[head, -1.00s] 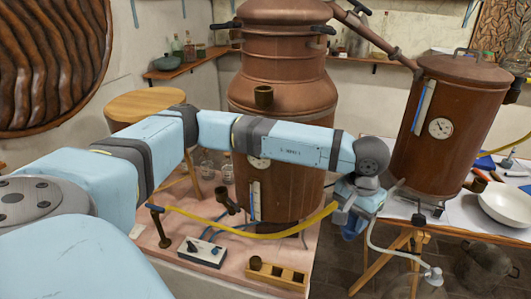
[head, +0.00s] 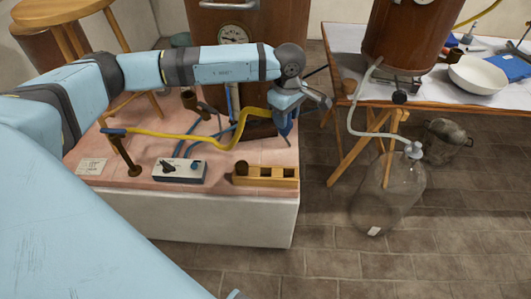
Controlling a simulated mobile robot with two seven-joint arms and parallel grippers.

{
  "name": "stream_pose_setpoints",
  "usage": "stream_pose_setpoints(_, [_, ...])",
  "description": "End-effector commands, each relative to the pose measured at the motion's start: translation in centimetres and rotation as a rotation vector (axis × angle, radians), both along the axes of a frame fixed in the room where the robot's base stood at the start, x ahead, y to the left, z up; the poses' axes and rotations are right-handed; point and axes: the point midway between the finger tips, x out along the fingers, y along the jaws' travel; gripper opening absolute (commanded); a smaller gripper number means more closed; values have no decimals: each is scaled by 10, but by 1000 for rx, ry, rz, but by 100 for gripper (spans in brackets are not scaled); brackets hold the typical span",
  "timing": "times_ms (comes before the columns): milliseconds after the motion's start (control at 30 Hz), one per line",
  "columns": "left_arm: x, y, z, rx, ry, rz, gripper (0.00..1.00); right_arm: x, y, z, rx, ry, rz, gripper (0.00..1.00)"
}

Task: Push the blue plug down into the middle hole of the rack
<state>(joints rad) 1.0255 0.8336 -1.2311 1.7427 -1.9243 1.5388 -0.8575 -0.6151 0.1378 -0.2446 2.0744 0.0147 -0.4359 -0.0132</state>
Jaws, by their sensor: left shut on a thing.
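The rack (head: 280,182) is a short yellow-brown block with a row of square openings, near the front right edge of the pink-topped bench. A dark brown round piece stands in its left opening; the middle and right openings look dark and empty. My left gripper (head: 286,118) is above and slightly right of the rack, behind it in the picture. It is shut on a blue piece, apparently the blue plug (head: 285,127), held clear of the rack. The gripper partly hides it, and the fingertips are hard to make out. My right gripper is not in view.
A control box (head: 180,171) sits left of the rack. A glass carboy (head: 385,195) stands on the floor, right of the bench.

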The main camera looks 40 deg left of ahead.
Motion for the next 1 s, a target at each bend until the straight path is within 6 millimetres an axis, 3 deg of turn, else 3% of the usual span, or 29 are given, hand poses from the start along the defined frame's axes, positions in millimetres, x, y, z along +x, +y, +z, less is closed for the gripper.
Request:
stream_pose_setpoints(33, [3, 8, -38, 1, 9, 152, 11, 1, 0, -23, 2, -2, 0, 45])
stream_pose_setpoints(100, [7, 18, -68, 5, 16, 375, 11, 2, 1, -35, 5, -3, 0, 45])
stream_pose_setpoints(300, [14, 48, -144, 21, 30, 953, 11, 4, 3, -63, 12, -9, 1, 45])
stream_pose_setpoints(400, [15, 59, -170, 29, 33, 1167, 11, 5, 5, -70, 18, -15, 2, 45])
stream_pose_setpoints(600, [16, 72, -194, 40, 33, 1392, 11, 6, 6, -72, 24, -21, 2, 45])
stream_pose_setpoints(1000, [15, 73, -220, 44, 35, 1421, 11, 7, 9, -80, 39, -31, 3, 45])
